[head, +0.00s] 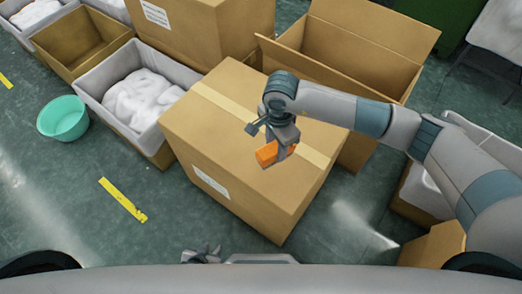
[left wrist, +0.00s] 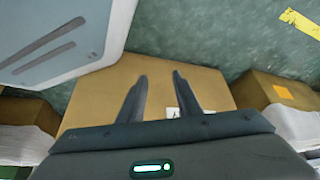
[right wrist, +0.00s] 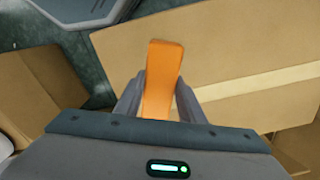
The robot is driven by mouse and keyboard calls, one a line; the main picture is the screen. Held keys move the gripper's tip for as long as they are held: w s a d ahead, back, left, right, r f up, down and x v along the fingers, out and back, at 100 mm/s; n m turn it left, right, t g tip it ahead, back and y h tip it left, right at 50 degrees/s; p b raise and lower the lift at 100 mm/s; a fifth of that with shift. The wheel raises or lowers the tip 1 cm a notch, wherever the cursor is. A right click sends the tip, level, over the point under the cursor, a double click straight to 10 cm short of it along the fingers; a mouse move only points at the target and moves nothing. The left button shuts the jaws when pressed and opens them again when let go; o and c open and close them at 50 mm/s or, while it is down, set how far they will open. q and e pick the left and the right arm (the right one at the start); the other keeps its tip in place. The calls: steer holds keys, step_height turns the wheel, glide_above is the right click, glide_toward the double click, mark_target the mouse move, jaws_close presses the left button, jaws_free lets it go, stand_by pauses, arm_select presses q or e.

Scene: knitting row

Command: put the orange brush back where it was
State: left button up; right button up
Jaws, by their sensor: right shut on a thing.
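The orange brush (head: 267,155) is in my right gripper (head: 284,147), over the top of the large closed cardboard box (head: 222,134). In the right wrist view the brush (right wrist: 163,70) stands between the two fingers and sticks out beyond their tips. I cannot tell whether its lower end touches the box. My left gripper (head: 204,255) is low at the front edge of the head view, apart from the closed box. In the left wrist view its fingers (left wrist: 160,88) are spread with nothing between them.
An open cardboard box (head: 345,60) stands behind the closed box. A grey bin with white stuff (head: 98,78) is to the left, and a teal basin (head: 62,118) is on the floor. Floor around the yellow strip (head: 123,200) is clear.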

arm_select(q)
steer(key=shift+w+d+r+t+p, duration=0.3)
steer(key=shift+d+r, duration=0.05)
steer(key=shift+d, duration=0.1)
arm_select(e)
steer(key=a+f, duration=0.1)
steer(key=w+a+f, duration=0.1)
steer(key=a, duration=0.1)
steer(key=w+a+f, duration=0.1)
steer(key=shift+a, duration=0.15)
steer(key=shift+s+f, duration=0.1)
steer(key=shift+f, duration=0.15)
steer(key=shift+f+p, duration=0.5)
steer(key=shift+f, duration=1.15)
steer(key=o, duration=0.9)
arm_select(q)
steer(key=shift+w+d+r+t, duration=0.25)
steer(key=shift+d+r+t, duration=0.15)
steer(key=shift+r, duration=0.05)
